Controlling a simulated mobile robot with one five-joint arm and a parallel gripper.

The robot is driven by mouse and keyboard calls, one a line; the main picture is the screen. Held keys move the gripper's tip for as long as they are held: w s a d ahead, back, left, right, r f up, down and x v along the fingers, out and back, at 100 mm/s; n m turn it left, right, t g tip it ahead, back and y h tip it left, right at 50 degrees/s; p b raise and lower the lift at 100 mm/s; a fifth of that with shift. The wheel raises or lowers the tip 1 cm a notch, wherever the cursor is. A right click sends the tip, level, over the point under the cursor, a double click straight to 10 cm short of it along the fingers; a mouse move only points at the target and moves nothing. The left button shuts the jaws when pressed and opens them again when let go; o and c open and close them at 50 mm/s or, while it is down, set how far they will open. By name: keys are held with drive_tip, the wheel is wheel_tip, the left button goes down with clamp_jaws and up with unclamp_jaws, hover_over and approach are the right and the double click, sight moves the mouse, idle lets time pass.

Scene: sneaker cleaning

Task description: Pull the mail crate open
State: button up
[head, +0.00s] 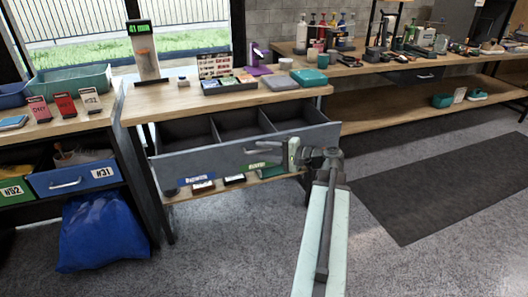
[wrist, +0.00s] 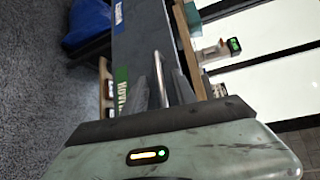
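I take the grey three-part drawer (head: 225,155) under the middle bench to be the mail crate. It stands pulled out, and its empty compartments show from above. Its front carries a blue and a green label, and it also shows in the wrist view (wrist: 138,40). My gripper (head: 259,157) is at the right part of the drawer front. In the wrist view its dark fingers (wrist: 161,78) close in on both sides of the silver bar handle (wrist: 165,90) and appear shut on it. The exact contact is partly hidden.
A blue crate marked #31 (head: 75,178) and a green crate (head: 15,190) sit in the left shelf, above a blue bag (head: 103,232). Boxes and a scale (head: 143,55) stand on the bench top. The floor with a dark mat (head: 440,190) is clear at right.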

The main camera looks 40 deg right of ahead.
drive_tip(key=p+v, duration=0.1)
drive_tip(key=v, duration=0.6)
drive_tip(key=shift+s, duration=0.35)
drive_tip(key=shift+d, duration=0.15)
